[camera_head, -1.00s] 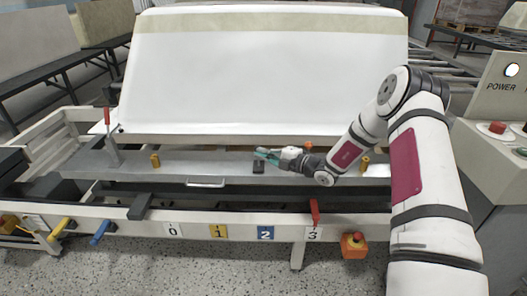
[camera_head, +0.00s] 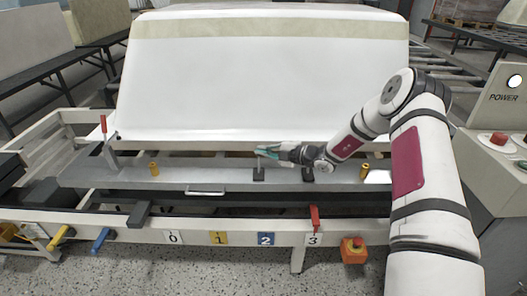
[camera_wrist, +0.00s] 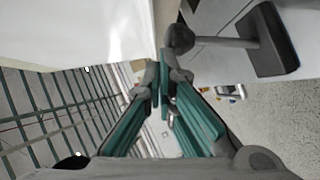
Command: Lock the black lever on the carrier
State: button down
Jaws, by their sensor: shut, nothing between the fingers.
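The grey carrier plate (camera_head: 220,178) lies across the frame in the head view. A black lever (camera_head: 258,173) stands on it near the middle, with a dark base and a thin upright stem. In the wrist view the lever (camera_wrist: 262,42) shows at the upper right, with a wide black base, a rod and a rounded knob. My gripper (camera_head: 263,152) is shut and empty, with its teal fingertips beside the top of the stem. In the wrist view my gripper (camera_wrist: 163,78) has its tips just below the knob. I cannot tell whether they touch it.
A second black base (camera_head: 307,175) sits on the plate under my wrist. Yellow posts stand at left (camera_head: 154,169) and right (camera_head: 364,172). A red-handled clamp (camera_head: 104,127) is at the left. A large white shell (camera_head: 260,85) stands close behind.

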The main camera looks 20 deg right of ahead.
jog(key=shift+s+r, duration=0.1)
dwell(0.3)
jog(key=r+p+v, duration=0.1)
jog(key=p+v, duration=0.1)
jog(key=v, duration=0.4)
jog(key=a+r+p+v, duration=0.1)
jog(key=p+v, duration=0.1)
jog(key=v, duration=0.4)
jog(key=shift+s+r, duration=0.35)
jog(key=shift+s, duration=0.15)
jog(key=shift+a, duration=0.1)
